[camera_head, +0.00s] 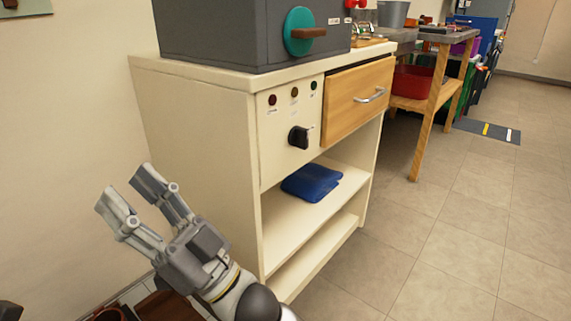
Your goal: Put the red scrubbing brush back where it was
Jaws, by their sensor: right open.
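I cannot make out a red scrubbing brush in the head view. My right gripper (127,188) is open and empty, with its two fingers apart and pointing up and left. It is in front of the left side of the cream cabinet (200,150), near the wall. My left gripper cannot be made out.
A grey machine with a teal dial (299,31) stands on the cabinet. A blue folded cloth (311,182) lies on the shelf. A wooden table with a red bin (412,84) stands behind. Floor at right is clear.

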